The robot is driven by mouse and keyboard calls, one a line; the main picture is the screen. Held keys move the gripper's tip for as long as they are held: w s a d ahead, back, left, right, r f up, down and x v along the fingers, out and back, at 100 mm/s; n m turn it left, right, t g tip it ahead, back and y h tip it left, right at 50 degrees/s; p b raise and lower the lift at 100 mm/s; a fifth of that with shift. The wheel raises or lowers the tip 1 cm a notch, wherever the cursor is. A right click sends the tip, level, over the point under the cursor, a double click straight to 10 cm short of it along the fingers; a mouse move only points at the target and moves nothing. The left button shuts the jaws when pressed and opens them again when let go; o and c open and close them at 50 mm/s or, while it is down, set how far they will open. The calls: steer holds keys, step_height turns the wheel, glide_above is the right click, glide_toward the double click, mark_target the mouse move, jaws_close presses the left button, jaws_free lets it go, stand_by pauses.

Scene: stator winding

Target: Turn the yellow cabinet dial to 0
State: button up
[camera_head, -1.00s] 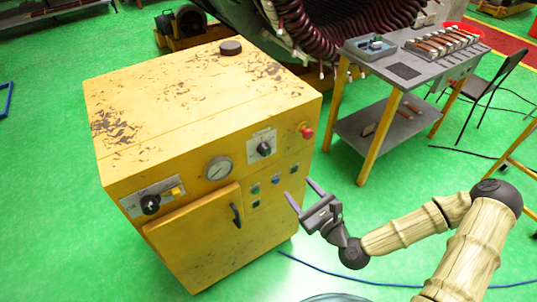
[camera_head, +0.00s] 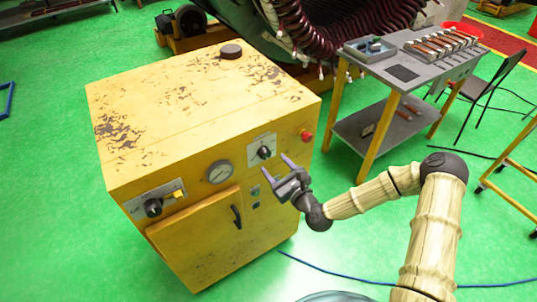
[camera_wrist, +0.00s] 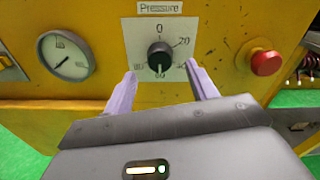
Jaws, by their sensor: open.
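The yellow cabinet (camera_head: 205,150) stands on the green floor, worn on its top. Its black dial (camera_head: 264,152) sits on a white plate on the front face. In the wrist view the dial (camera_wrist: 159,57) is under a "Pressure" label, with 0 at the top of the scale and 20 to the upper right. The white mark on the knob points down, toward a number that looks like 60. My gripper (camera_head: 276,170) is open and empty in front of the dial. In the wrist view its two fingers (camera_wrist: 162,86) point at the plate, one on each side below the dial, apart from the knob.
A red button (camera_wrist: 266,62) is right of the dial and a round gauge (camera_wrist: 66,54) is left of it. Another black knob (camera_head: 153,207) is at the cabinet's left. A door handle (camera_head: 236,216) sits below. A grey workbench (camera_head: 405,72) stands to the right.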

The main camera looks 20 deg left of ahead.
mark_target(267, 156)
steer(key=p+x, duration=0.1)
steer(key=x, duration=0.4)
steer(key=c, duration=1)
